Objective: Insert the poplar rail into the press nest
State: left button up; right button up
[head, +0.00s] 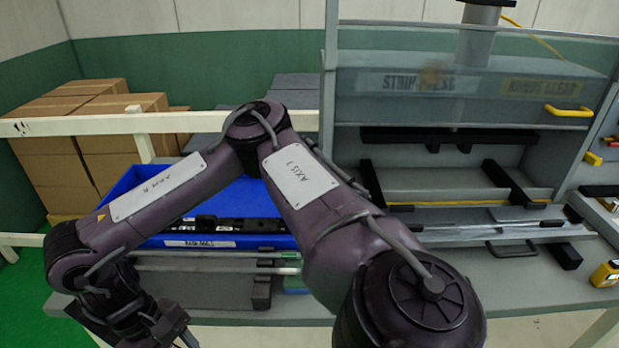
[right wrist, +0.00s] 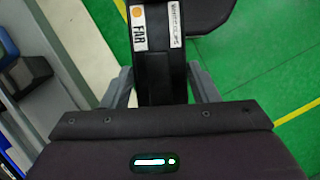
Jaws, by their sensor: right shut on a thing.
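My right arm crosses the head view from the lower middle, up to its elbow, then down to the left. Its gripper (head: 155,328) is low at the left, partly cut off by the frame edge. In the right wrist view my right gripper (right wrist: 162,88) is shut on a black rail (right wrist: 155,75) bearing a "FAR" label with an orange dot and a second small label. I cannot read a wood name on it. The press nest (head: 445,190), a grey bed with black brackets, is in the press at the right, away from the gripper. My left gripper is not in view.
A blue bin (head: 160,240) with black parts stands on the bench behind my arm. Pale strips (head: 205,263) and a dark block (head: 262,290) lie before it. The clear press guard (head: 470,90) has a yellow handle. A yellow item (head: 607,273) sits at right.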

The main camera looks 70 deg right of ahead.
aim_at(475, 219)
jog(key=k+l+z, duration=0.1)
jog(key=k+z, duration=0.3)
jog(key=k+l+z, duration=0.15)
jog(key=z, duration=0.25)
jog(key=k+l+z, duration=0.4)
